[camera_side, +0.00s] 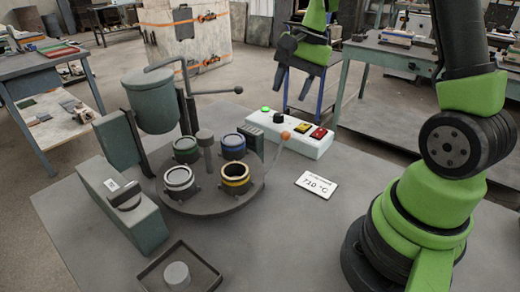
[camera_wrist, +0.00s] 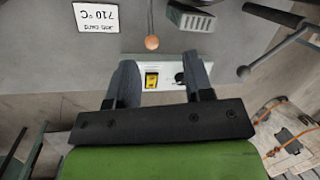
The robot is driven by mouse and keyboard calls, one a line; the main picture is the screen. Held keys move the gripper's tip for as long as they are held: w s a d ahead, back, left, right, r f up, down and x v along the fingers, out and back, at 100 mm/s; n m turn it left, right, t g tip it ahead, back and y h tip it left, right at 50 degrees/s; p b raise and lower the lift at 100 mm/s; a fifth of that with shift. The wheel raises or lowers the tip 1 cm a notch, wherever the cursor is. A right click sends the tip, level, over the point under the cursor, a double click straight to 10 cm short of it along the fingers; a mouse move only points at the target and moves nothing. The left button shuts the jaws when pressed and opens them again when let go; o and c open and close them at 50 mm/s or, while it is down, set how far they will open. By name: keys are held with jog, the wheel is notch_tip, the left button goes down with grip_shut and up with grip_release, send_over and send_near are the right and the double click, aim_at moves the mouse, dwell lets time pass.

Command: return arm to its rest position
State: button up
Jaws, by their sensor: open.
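My gripper (camera_side: 292,86) hangs in the air behind the white control box (camera_side: 300,138) in the side view, fingers pointing down, apart and empty. In the wrist view, my gripper (camera_wrist: 160,68) is open with nothing between its fingers. Part of the control box (camera_wrist: 165,72), with a yellow button (camera_wrist: 151,80) and a black knob (camera_wrist: 180,78), shows beyond the gap. A grey-green ladle pot (camera_side: 152,102) hangs upright at the left on its stand. It is well away from my gripper.
A round turntable (camera_side: 212,203) carries several ringed moulds and has an orange-knobbed lever (camera_side: 285,136). A 710 °C card (camera_side: 316,185) lies on the grey table. A grey-green box (camera_side: 125,205) and a shallow tray (camera_side: 180,270) are at the front left.

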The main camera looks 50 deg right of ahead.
jog(key=s+a+r+n+t, duration=0.5)
jog(key=s+a+r+n, duration=0.5)
jog(key=s+a, duration=0.2)
jog(key=shift+s+a+r+h, duration=0.3)
jog(key=shift+s+a, duration=0.05)
jog(key=shift+s, duration=1.05)
